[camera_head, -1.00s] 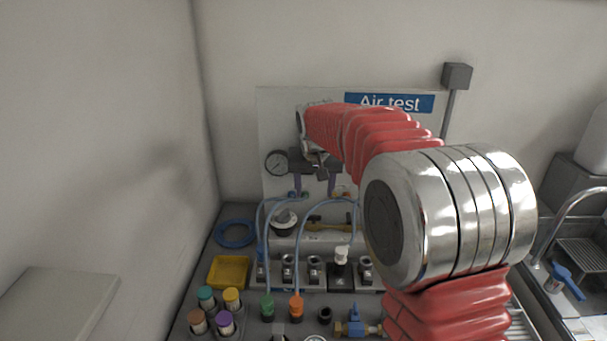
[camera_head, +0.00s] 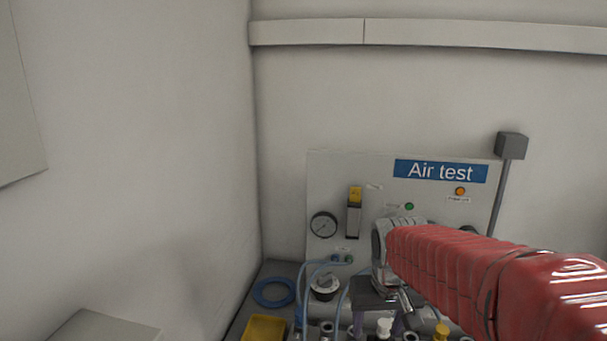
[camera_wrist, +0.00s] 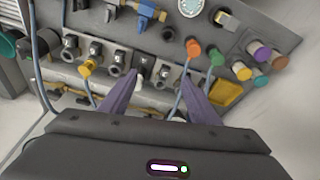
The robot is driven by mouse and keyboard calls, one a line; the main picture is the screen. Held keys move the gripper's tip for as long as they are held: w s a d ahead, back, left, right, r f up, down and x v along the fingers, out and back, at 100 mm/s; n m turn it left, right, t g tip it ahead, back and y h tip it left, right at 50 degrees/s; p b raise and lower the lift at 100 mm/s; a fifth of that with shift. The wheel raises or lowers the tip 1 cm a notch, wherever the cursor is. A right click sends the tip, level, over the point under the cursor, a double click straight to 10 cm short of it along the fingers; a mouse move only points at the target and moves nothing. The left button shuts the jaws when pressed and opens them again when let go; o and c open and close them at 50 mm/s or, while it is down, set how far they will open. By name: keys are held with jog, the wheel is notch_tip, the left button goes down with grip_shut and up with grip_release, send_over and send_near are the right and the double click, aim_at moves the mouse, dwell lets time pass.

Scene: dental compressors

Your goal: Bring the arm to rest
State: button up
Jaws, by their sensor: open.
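My gripper (camera_wrist: 158,82) shows in the wrist view as two purple fingers spread apart, with nothing between them. It points toward the bench fittings, and a row of metal ports lies beyond the fingertips. In the head view my red-sleeved arm reaches in from the right, and the dark gripper body hangs at its end in front of the air test panel (camera_head: 330,175). The fingers there are mostly hidden or cut off by the lower edge.
A pressure gauge (camera_head: 323,224) and a blue "Air test" sign (camera_head: 440,171) are on the panel. A blue hose coil (camera_head: 273,292) and a yellow tray (camera_head: 264,329) lie at left. Orange (camera_wrist: 193,48) and green (camera_wrist: 216,54) fittings stand near the fingers. A grey post (camera_head: 503,195) rises at right.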

jog(key=s+r+t, duration=0.2)
jog(key=s+r, duration=0.1)
jog(key=s, duration=1.4)
jog(key=shift+s+d+t, duration=0.25)
jog(key=shift+d+t, duration=0.05)
jog(key=shift+d, duration=0.05)
jog(key=shift+r, duration=0.1)
dwell(1.1)
